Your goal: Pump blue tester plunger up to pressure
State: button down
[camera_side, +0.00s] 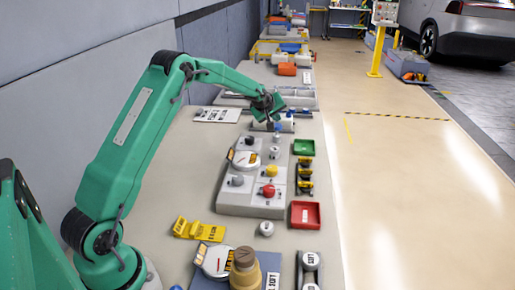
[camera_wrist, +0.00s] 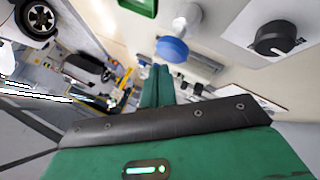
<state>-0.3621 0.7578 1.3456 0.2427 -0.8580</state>
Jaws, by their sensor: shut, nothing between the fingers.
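The blue plunger knob (camera_wrist: 172,49) is a round blue disc on a pale body in the wrist view. In the side view a small blue piece (camera_side: 277,127) shows just below my gripper and appears to be the same knob. My gripper (camera_wrist: 163,68) is shut and empty, its green fingers pressed together. Its tips lie close to the knob's edge in the picture; I cannot tell whether they touch it. In the side view my gripper (camera_side: 276,117) hangs over the far part of the bench, and the arm hides part of the tester.
A grey panel (camera_side: 230,208) with knobs and buttons stands nearer on the bench. A green tray (camera_side: 304,147) and a red tray (camera_side: 305,215) lie along the right edge. A black dial (camera_wrist: 273,40) is at the right in the wrist view.

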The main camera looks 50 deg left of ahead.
jog(key=shift+r, duration=0.1)
dwell(0.3)
jog(key=shift+r, duration=2.5)
jog(key=shift+s+d+r, duration=0.2)
jog(key=shift+d+r, duration=0.1)
jog(key=shift+r, duration=0.05)
jog(key=s+d+r+m+g+h, duration=0.1)
jog(key=s+d+r+m, duration=0.2)
jog(key=s+d+r, duration=0.45)
jog(key=s+d+r+m+h, duration=0.1)
jog(key=s+d+r+m, duration=0.3)
jog(key=s+d, duration=0.55)
jog(key=s+d+f+m, duration=0.1)
jog(key=s+d+m, duration=0.1)
jog(key=s, duration=0.6)
jog(key=s+d+f+m+g, duration=0.1)
jog(key=s+d+f+m, duration=0.1)
jog(key=s, duration=0.7)
jog(key=s+d+f+m+g+h, duration=0.1)
jog(key=s+d+f+m, duration=0.1)
jog(key=s, duration=0.7)
jog(key=shift+d+f+m, duration=0.2)
jog(key=shift+d+m, duration=0.3)
jog(key=shift+d, duration=0.2)
